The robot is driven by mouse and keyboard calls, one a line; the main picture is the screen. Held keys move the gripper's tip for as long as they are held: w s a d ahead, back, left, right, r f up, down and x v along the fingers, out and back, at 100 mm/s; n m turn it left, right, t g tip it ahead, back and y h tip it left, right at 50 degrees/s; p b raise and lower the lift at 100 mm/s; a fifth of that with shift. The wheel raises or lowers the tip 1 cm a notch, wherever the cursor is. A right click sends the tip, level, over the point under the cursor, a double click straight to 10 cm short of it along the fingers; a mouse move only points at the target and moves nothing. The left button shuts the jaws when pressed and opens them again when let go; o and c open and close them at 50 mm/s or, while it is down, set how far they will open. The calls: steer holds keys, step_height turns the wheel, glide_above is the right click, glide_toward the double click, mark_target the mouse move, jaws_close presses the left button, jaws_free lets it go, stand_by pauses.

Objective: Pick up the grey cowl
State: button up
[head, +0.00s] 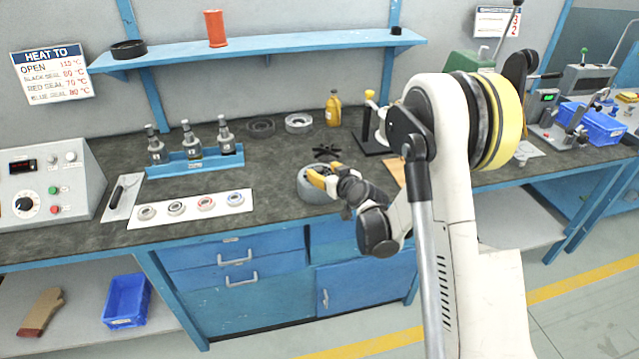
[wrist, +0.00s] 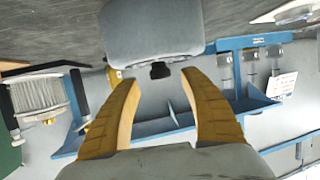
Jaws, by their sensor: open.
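The grey cowl (head: 314,194) is a squat, round grey piece on the dark bench top, near the front edge. It also shows at the top of the wrist view (wrist: 152,32), as a grey rounded body just past the fingertips. My gripper (head: 326,180) has yellow fingers and is right at the cowl in the head view, partly covering it. In the wrist view my gripper (wrist: 160,82) is open, with its two fingers apart and nothing held between them. Whether the fingertips touch the cowl is not clear.
Left of the cowl lies a white card (head: 190,209) with several small rings. A blue rack (head: 196,163) with bottles stands behind it. A black star-shaped part (head: 326,151) lies behind the cowl. A black stand (head: 372,140) and a yellow bottle (head: 333,109) are farther back.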

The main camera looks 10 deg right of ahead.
steer(key=x, duration=0.3)
steer(key=shift+s+a+f+b, duration=0.1)
steer(key=shift+b, duration=0.25)
steer(key=shift+s, duration=0.1)
jaws_close()
